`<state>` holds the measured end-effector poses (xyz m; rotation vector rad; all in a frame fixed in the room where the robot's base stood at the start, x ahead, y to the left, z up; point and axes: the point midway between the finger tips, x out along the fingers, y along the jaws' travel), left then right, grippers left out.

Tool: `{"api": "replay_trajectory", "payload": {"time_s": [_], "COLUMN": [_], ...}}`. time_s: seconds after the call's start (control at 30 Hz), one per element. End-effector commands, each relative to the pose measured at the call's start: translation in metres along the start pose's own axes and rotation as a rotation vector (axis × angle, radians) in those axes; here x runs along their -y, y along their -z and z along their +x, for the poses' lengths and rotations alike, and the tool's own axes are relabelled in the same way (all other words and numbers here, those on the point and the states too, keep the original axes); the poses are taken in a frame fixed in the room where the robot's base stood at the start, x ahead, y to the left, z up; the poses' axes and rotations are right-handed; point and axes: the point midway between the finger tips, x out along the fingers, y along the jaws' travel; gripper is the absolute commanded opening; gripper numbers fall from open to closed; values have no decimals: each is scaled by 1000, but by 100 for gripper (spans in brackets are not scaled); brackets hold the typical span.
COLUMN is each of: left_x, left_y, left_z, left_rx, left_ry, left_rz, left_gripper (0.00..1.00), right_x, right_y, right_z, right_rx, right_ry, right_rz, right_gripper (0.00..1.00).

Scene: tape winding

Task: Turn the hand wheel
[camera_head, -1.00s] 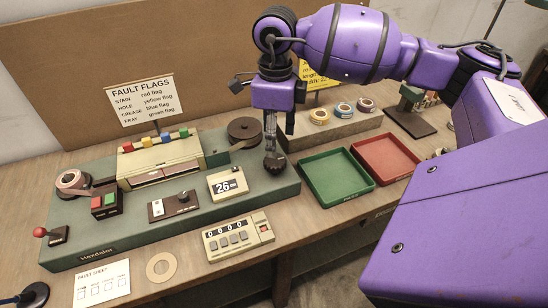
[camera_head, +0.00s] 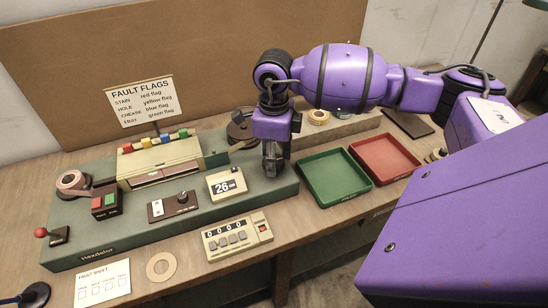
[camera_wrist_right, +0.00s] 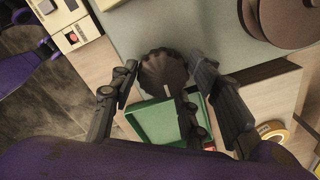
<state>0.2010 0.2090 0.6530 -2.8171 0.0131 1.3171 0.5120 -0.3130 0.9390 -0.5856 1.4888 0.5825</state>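The hand wheel is a dark brown, scalloped knob (camera_wrist_right: 163,72) with a small pale mark. It sits at the right end of the green machine base (camera_head: 110,232). In the head view my right gripper (camera_head: 273,160) comes down over it and hides most of it. In the wrist view my right gripper (camera_wrist_right: 166,80) is open, with a dark finger on each side of the wheel. A further dark gripper part reaches past the wheel's lower right. I cannot tell whether any finger touches the wheel. My left gripper's fingers are not in view.
A green tray (camera_head: 334,204) and a red tray (camera_head: 411,178) stand right of the machine. A dark reel (camera_wrist_right: 280,18) is close to the wheel. A calendar block (camera_head: 226,184) and a counter (camera_head: 237,236) lie left of it and in front.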

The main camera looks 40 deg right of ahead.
Motion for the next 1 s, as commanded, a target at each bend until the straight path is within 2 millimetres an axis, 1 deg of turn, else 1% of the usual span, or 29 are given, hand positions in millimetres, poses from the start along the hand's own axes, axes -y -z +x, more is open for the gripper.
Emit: {"api": "replay_trajectory", "payload": {"time_s": [0.03, 0.17, 0.27, 0.47, 0.7, 0.73, 0.83, 1.0], "left_x": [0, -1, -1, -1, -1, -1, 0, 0], "left_y": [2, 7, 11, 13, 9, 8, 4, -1], "left_z": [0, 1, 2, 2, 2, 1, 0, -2], "left_rx": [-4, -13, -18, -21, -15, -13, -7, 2], "left_ry": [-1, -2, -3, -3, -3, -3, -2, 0], "left_rz": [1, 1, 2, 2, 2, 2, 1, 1], "left_gripper": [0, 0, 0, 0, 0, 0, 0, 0], "right_x": [-1, -1, -1, -2, -2, -2, -2, -2], "right_y": [0, 0, 0, 0, 0, 0, 0, 0], "right_z": [0, 0, 0, 1, 1, 1, 1, 1], "right_rx": [0, -1, -1, -2, -3, -3, -4, -2], "right_ry": [-2, -3, -4, -6, -7, -7, -7, -5], "right_rz": [-1, -1, 18, 120, 124, 124, 124, 124], "right_gripper": [31, 15, 15, 15, 15, 43, 56, 58]}}
